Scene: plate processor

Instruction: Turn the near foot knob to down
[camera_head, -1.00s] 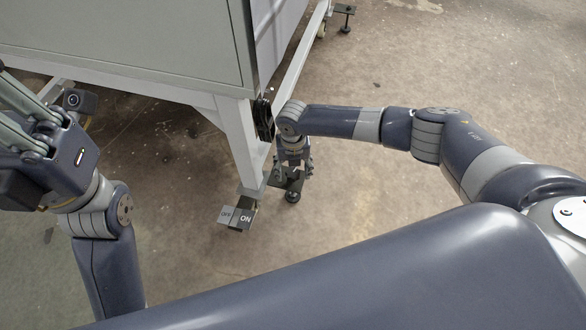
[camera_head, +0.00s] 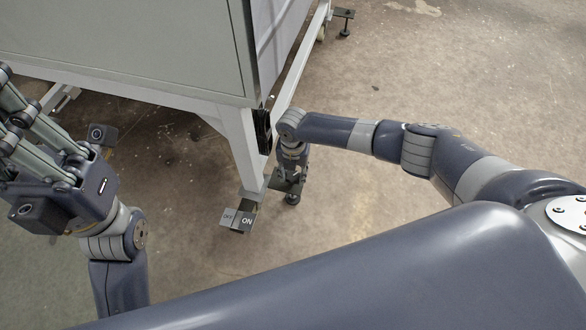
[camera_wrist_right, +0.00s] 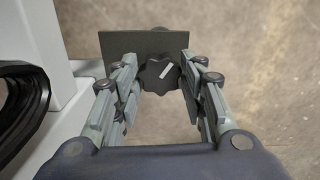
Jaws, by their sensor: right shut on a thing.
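The near foot knob (camera_wrist_right: 158,75) is a dark, lobed knob with a pale line mark, seen from above in the right wrist view. The line slants up to the right. The knob sits against a dark flat plate (camera_wrist_right: 122,45). My right gripper (camera_wrist_right: 158,66) has its fingers on both sides of the knob and is shut on it. In the head view my right gripper (camera_head: 291,168) points down at the foot (camera_head: 292,199) beside the machine's near leg, and hides the knob. My left gripper (camera_head: 38,150) is at the left, away from the foot; its fingertips are unclear.
The grey machine cabinet (camera_head: 130,45) stands on a white frame leg (camera_head: 243,150). A two-part OFF/ON pedal (camera_head: 238,219) sits at the leg's base. A black part (camera_wrist_right: 20,105) is left of my right gripper. Another foot (camera_head: 345,30) is farther back. Floor to the right is clear.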

